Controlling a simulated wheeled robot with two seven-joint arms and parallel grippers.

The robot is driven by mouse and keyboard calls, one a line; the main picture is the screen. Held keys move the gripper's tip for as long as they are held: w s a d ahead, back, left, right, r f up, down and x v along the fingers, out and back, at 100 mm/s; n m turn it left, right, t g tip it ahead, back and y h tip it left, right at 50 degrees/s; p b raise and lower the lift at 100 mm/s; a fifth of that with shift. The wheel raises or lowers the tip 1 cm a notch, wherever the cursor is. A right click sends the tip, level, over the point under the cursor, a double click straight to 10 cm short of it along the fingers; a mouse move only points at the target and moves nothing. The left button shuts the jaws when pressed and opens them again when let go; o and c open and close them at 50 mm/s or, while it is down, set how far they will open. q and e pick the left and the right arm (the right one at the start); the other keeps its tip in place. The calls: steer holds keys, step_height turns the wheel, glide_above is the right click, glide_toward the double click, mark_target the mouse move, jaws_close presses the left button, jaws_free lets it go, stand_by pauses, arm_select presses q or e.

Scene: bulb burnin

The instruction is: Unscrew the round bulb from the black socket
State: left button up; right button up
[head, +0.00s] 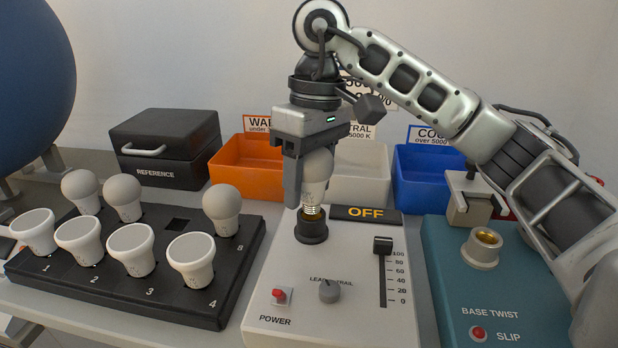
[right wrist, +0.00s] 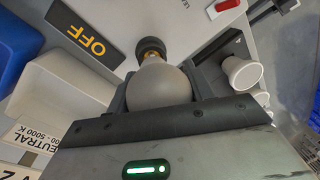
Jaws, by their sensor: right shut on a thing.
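The round bulb (head: 316,177), with a frosted white globe and brass threads, stands upright over the black socket (head: 311,228) on the light grey burn-in panel. Several of its threads show above the socket rim; I cannot tell whether its lowest end is still inside. My right gripper (head: 307,185) points down from above and is shut on the round bulb, with a finger along its globe. In the right wrist view the bulb (right wrist: 159,86) sits between the fingers, and the socket (right wrist: 151,46) is just beyond it. My left gripper is not in view.
A black numbered rack (head: 150,303) with several bulbs stands left. Behind are a black reference box (head: 165,135) and orange (head: 245,170), white (head: 362,175) and blue (head: 425,175) bins. A teal base-twist unit (head: 450,285) is right. A large blue sphere (head: 30,85) fills the upper left.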

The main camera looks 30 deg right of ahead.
steer(key=shift+r+p, duration=0.9)
steer(key=shift+r, duration=0.2)
steer(key=shift+r, duration=0.2)
step_height(320, 180, up, 5)
steer(key=p, duration=0.4)
steer(key=shift+p, duration=0.4)
steer(key=shift+f, duration=0.1)
